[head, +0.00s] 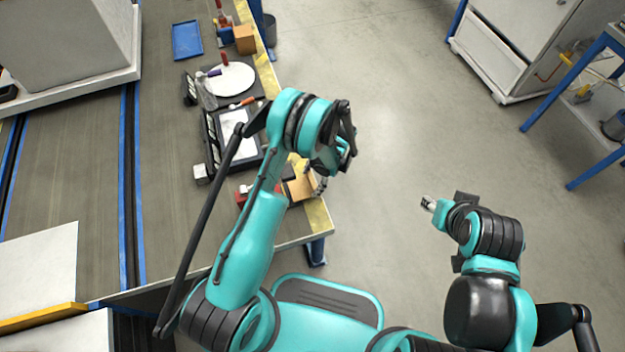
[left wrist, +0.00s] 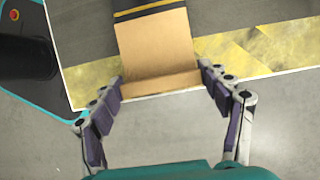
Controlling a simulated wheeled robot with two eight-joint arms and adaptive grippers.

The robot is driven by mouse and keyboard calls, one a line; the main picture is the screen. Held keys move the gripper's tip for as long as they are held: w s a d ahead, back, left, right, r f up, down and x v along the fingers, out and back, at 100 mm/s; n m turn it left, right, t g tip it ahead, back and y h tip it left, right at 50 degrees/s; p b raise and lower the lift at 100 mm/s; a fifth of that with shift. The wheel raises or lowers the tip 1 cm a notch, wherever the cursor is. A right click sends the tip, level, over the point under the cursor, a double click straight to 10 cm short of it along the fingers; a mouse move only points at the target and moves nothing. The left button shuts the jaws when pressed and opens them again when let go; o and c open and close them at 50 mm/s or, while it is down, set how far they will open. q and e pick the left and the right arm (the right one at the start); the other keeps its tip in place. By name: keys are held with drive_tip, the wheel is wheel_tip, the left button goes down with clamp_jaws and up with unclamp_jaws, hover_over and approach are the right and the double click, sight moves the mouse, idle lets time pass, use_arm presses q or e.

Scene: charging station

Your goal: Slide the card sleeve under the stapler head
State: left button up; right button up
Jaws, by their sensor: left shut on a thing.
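The card sleeve (left wrist: 158,45) is a flat tan cardboard piece in the left wrist view, over the yellow-marked table edge. My left gripper (left wrist: 161,80) has one finger against each side of its near end and is shut on it. In the head view the sleeve (head: 301,187) shows at the table's near right corner, partly behind my left gripper (head: 318,182). A dark band with a yellow stripe (left wrist: 150,11) crosses the sleeve's far end; I cannot tell whether it is the stapler head. My right gripper (head: 433,204) is over the floor, away from the table.
A red item (head: 242,197) lies left of the sleeve. A black tray with a white sheet (head: 236,130), a white disc (head: 232,79), a blue tray (head: 187,40) and a cardboard box (head: 245,39) stand farther back along the table.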

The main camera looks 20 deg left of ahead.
use_arm(q)
drive_tip(key=shift+s+a+f, duration=0.25)
drive_tip(key=shift+s+a, duration=0.45)
drive_tip(key=shift+a, duration=0.35)
drive_tip(key=shift+s+a+f, duration=0.3)
drive_tip(key=shift+s+a, duration=0.4)
drive_tip(key=shift+a, duration=0.35)
drive_tip(key=shift+s+a+f, duration=0.25)
drive_tip(key=shift+s+a, duration=0.45)
drive_tip(key=shift+a, duration=0.35)
idle(1.0)
drive_tip(key=o, duration=1)
drive_tip(key=shift+c, duration=0.2)
drive_tip(key=v, duration=1.2)
drive_tip(key=shift+r, duration=0.1)
